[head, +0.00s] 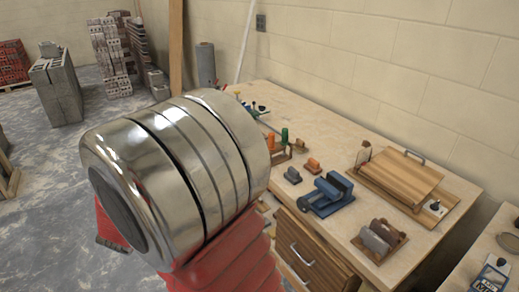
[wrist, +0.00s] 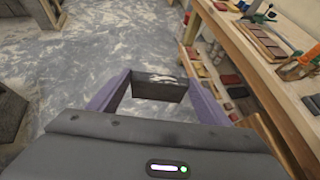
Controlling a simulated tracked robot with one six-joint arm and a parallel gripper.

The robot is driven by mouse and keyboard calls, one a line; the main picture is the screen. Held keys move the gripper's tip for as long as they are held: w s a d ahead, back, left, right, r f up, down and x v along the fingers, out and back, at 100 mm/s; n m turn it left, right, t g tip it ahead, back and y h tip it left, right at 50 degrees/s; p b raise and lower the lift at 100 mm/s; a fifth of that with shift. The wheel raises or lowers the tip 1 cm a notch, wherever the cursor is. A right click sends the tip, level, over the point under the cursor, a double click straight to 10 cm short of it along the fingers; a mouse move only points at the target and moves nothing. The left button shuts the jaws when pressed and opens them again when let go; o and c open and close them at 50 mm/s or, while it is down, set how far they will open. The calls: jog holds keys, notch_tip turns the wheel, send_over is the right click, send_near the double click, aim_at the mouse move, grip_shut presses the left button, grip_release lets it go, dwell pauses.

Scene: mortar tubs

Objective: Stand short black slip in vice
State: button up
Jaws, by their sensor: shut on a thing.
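The blue vice (head: 327,194) stands on the wooden workbench in the head view, to the right of my arm. In the wrist view my gripper (wrist: 158,76) is shut on a short black slip (wrist: 160,90), which spans crosswise between the two purple fingers. It is held over the grey floor, to the left of the bench, well away from the vice. The vice is not in the wrist view. My arm's big silver joint covers much of the head view, and I cannot make out the gripper or slip there.
The workbench (head: 345,128) carries a small dark block (head: 292,175), an orange piece (head: 313,164), a holder with grey slabs (head: 379,238) and a wooden board with a handle (head: 400,176). In the wrist view, shelves under the bench (wrist: 228,85) hold several small blocks. Open floor lies left.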

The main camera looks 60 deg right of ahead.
jog(key=s+d+r+m+g+h, duration=0.1)
jog(key=s+d+m+g, duration=0.3)
jog(key=d, duration=0.6)
jog(key=s+d+r+m+h, duration=0.1)
jog(key=s+d+h, duration=0.1)
jog(key=s+d, duration=0.55)
jog(key=s+d+r+m+g+h, duration=0.1)
jog(key=s+d+r+m+g, duration=0.15)
jog(key=d, duration=0.85)
jog(key=s+d+m+g, duration=0.2)
jog(key=s+d, duration=0.3)
jog(key=s, duration=0.4)
jog(key=s+d+r+m+g, duration=0.1)
jog(key=s+d+m+g, duration=0.2)
jog(key=s+d, duration=0.3)
jog(key=s+d+m+g, duration=0.2)
jog(key=s+d, duration=0.3)
jog(key=s, duration=0.8)
jog(key=shift+d+r+g, duration=0.3)
jog(key=shift+d+g, duration=0.05)
jog(key=shift+g, duration=0.1)
jog(key=shift+f+m, duration=0.15)
jog(key=shift+m, duration=0.1)
jog(key=shift+f, duration=2.15)
jog(key=shift+w+a+f, duration=0.1)
jog(key=shift+w+f, duration=0.05)
jog(key=shift+f, duration=0.4)
jog(key=shift+f, duration=0.35)
jog(key=shift+f, duration=0.45)
